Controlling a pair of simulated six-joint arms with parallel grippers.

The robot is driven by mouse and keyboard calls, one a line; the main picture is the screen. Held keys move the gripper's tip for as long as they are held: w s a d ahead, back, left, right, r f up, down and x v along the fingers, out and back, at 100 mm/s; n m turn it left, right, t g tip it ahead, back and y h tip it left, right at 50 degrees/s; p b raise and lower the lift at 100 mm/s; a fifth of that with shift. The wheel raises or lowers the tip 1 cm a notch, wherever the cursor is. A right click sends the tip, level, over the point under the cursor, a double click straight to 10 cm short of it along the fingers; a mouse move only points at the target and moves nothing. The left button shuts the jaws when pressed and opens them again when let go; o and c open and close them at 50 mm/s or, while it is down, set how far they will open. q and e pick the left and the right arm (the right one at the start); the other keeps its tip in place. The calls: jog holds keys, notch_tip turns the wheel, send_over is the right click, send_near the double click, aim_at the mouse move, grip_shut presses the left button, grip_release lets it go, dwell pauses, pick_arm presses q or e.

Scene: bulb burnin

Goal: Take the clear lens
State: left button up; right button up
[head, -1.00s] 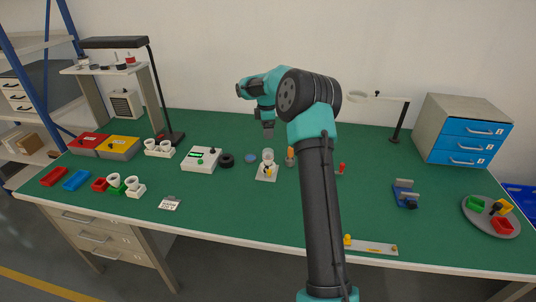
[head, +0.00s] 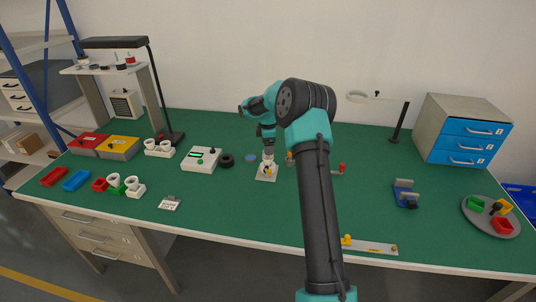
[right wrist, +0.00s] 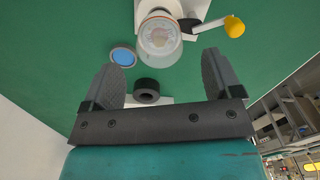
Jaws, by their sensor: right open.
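The clear lens (right wrist: 159,38) looks like a see-through round cup. It sits on a white stand (right wrist: 172,8) with a yellow knob (right wrist: 234,27). In the head view the lens (head: 268,157) shows just under my right gripper (head: 268,148), partly covered by it. My right gripper points down and is open. In the right wrist view its two fingers (right wrist: 166,62) lie either side of the lens's near edge, with gaps on both sides. I cannot tell whether they reach down around it. My left gripper is in neither view.
A blue disc (right wrist: 123,57) and a black ring (right wrist: 146,92) lie close by; the ring (head: 227,160) stands beside a white box with a green display (head: 201,160). A red-topped piece (head: 341,168) is to the right.

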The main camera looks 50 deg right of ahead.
notch_tip(320, 180, down, 4)
jog(key=shift+d+r, duration=0.1)
jog(key=shift+r, duration=0.15)
jog(key=c, duration=1)
jog(key=shift+r, duration=0.15)
jog(key=shift+r, duration=1.55)
jog(key=shift+s+a+r, duration=0.15)
jog(key=shift+s+a, duration=0.05)
jog(key=s+a, duration=0.3)
jog(key=a, duration=0.1)
jog(key=s+a+r, duration=0.1)
jog(key=s+a, duration=0.2)
jog(key=s, duration=0.1)
jog(key=s+a, duration=0.3)
jog(key=a, duration=0.1)
jog(key=shift+s+a+r, duration=0.15)
jog(key=shift+a, duration=0.2)
